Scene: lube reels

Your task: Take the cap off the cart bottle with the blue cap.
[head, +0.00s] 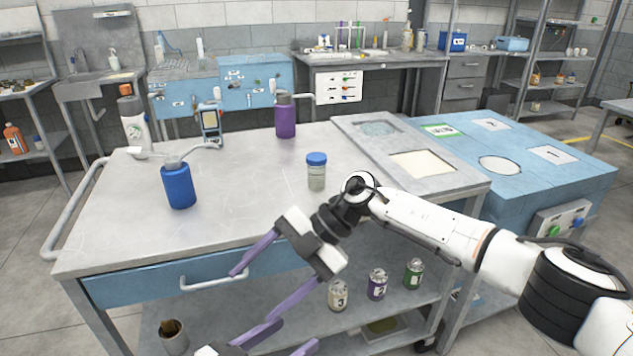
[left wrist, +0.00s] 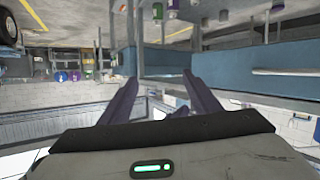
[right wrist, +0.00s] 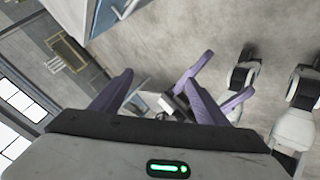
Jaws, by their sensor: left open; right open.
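The bottle with the blue cap (head: 316,159) stands upright on the grey cart top (head: 240,165); its body (head: 316,180) is pale grey-green. The cap is on it. My right gripper (head: 250,294), on the arm from the right, is open and empty in front of the cart's drawer, nearer than the bottle and below it in the head view. My left gripper (head: 300,331) is open and empty at the bottom edge, partly cut off. Its purple fingers also show in the left wrist view (left wrist: 155,78). The right wrist view shows both grippers' fingers, with no bottle between them.
On the cart stand a blue bottle (head: 178,188), a purple bottle (head: 285,118), a white bottle (head: 134,125) and a handheld meter (head: 210,122). Several small cans, such as a purple one (head: 377,286), stand on the lower shelf. A blue cabinet (head: 540,185) adjoins at right.

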